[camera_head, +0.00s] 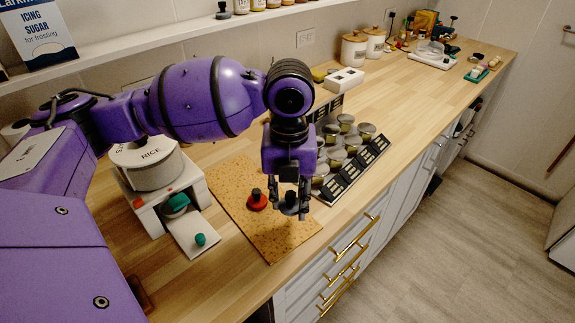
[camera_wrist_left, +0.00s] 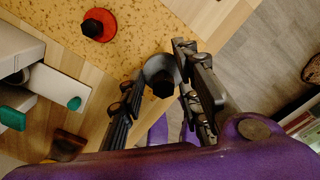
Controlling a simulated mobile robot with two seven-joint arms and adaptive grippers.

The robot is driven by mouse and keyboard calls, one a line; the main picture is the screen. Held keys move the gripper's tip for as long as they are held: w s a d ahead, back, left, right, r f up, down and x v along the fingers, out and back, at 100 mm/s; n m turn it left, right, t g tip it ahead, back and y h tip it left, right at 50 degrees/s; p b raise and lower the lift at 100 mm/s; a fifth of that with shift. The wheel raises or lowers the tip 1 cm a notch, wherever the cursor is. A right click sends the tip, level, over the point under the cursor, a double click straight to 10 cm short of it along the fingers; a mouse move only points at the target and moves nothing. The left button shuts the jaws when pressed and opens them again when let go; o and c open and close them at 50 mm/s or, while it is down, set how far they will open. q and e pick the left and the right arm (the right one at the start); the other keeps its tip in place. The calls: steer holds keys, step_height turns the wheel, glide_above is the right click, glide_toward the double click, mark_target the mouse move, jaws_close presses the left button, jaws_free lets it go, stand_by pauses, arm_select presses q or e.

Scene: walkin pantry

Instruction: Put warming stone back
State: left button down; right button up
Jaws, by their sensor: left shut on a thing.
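My left gripper (camera_head: 290,212) hangs downward over the right part of a speckled cork board (camera_head: 240,195) on the wooden counter. It is shut on a grey round piece with a black knob (camera_wrist_left: 154,66), gripped between both fingers. I cannot tell whether this piece touches the board. A red disc with a black knob (camera_head: 257,200) sits on the board just left of the gripper; it also shows in the wrist view (camera_wrist_left: 98,24). No label shows which piece is the warming stone. My right gripper is not in view.
A white stand (camera_head: 145,209) with teal knobs and a RICE canister (camera_head: 149,166) is left of the board. A rack of lidded jars (camera_head: 338,160) is close behind the gripper's right. White canisters (camera_head: 354,49) stand farther back. The counter's front edge is close by.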

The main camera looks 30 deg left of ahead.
mark_target(277, 223)
arm_select(q)
steer(key=a+f, duration=0.2)
steer(key=f, duration=0.1)
steer(key=shift+s+a, duration=0.1)
steer(key=shift+a, duration=0.05)
steer(key=f, duration=0.3)
steer(key=shift+a+f, duration=0.2)
steer(key=shift+f, duration=0.05)
steer(key=c, duration=1.3)
jaws_free()
steer(key=shift+f, duration=0.1)
step_height(277, 223, up, 12)
steer(key=shift+r+p, duration=0.2)
steer(key=shift+p, duration=0.2)
